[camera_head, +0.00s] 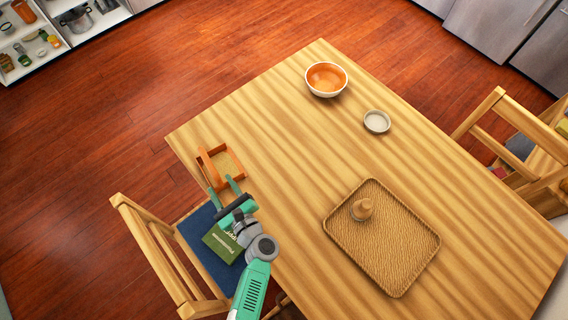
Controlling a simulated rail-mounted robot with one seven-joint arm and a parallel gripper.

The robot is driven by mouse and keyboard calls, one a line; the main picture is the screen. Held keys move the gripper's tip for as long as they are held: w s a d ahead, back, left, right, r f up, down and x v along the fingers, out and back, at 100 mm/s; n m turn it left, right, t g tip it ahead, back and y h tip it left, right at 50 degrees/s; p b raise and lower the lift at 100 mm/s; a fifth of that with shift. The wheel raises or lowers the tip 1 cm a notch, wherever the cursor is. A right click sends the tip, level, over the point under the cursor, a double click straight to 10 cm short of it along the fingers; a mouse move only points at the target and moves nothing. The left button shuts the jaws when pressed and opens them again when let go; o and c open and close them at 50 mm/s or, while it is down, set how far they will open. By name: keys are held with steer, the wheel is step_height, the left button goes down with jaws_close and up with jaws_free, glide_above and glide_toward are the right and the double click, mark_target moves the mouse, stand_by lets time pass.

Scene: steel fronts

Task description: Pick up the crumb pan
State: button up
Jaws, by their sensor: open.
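The thing I take for the crumb pan is a small orange-brown open tray with raised sides (234,153). It lies near the left corner of the wooden table (290,190). A raised orange-brown part stands along its left side. My gripper (223,188) is open just in front of its near edge, with its two green fingers pointing toward it. Nothing shows between the fingers. I cannot tell whether the fingertips touch the pan or hang above it.
A white bowl with orange inside (326,79) and a small pale dish (377,122) stand toward the back. A woven tray (400,250) holds a small brown object (362,209). A chair (160,250) with a green book (222,243) stands at the left. The table's middle is clear.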

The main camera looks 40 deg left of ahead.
mark_target(215, 175)
steer(key=shift+s+d+f+m, duration=0.1)
steer(key=shift+d+f+m, duration=0.3)
steer(key=shift+f+m, duration=0.15)
steer(key=b+x, duration=0.1)
steer(key=x, duration=0.2)
steer(key=shift+s, duration=0.15)
steer(key=b+x, duration=0.1)
steer(key=x, duration=0.4)
steer(key=shift+r, duration=0.1)
steer(key=shift+c, duration=0.5)
jaws_close()
